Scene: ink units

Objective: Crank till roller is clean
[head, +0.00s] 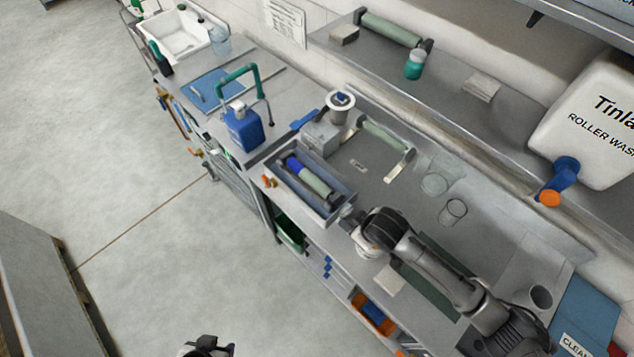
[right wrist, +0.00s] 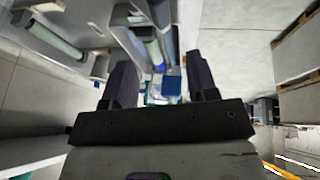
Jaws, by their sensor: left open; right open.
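The roller (head: 311,181) lies in a grey open tray (head: 330,211) on the bench in the head view. The crank handle is not clearly seen. My left gripper (head: 208,346) is open and low over the floor, away from the bench.
A blue jug (head: 242,128) and a grey box (head: 320,138) stand left of and behind the tray. Another roller (head: 384,138) and clear beakers (head: 453,211) are on the bench. A white roller-wash container (head: 590,120) with a tap sits on the back shelf.

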